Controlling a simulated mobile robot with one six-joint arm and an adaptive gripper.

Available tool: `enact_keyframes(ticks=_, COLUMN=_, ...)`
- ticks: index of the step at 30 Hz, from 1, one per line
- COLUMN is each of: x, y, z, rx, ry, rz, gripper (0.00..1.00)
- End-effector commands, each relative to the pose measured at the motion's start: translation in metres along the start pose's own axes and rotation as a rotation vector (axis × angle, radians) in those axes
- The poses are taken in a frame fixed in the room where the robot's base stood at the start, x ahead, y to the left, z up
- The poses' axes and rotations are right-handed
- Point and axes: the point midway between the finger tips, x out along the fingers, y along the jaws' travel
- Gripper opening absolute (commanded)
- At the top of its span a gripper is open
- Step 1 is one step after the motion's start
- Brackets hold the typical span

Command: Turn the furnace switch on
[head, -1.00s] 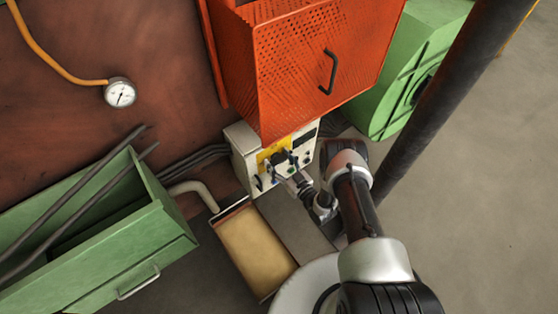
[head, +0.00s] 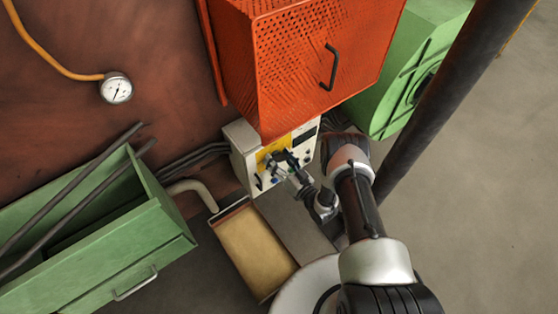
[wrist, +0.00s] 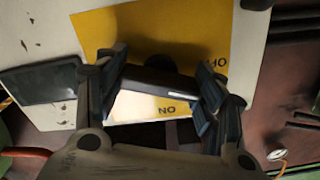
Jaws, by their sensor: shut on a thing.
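The furnace switch is a dark bar-shaped handle (wrist: 160,84) on a yellow plate (wrist: 90,30) in the wrist view. A pale label with upside-down "NO" lettering shows beside the handle, and more lettering is partly hidden at the right. My gripper (wrist: 162,75) is shut on the handle, with one finger at each end of it. In the head view my gripper (head: 281,163) is at the front of the white control box (head: 240,148), over the yellow plate (head: 262,156). The handle is hard to make out there behind the fingers.
An orange perforated cabinet (head: 290,65) with a black handle hangs directly above the box. A green open bin (head: 95,262) with rods stands at left, and a tan-topped box (head: 253,250) below. A dark post (head: 435,110) and green housing (head: 400,75) are at right.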

Motion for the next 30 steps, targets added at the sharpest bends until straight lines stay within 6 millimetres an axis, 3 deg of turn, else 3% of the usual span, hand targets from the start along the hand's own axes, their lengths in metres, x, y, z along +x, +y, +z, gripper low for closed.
enact_keyframes(ticks=30, x=0.0002, y=0.0000, z=0.0011, rx=0.943, ry=-0.001, rz=-0.001, gripper=0.39)
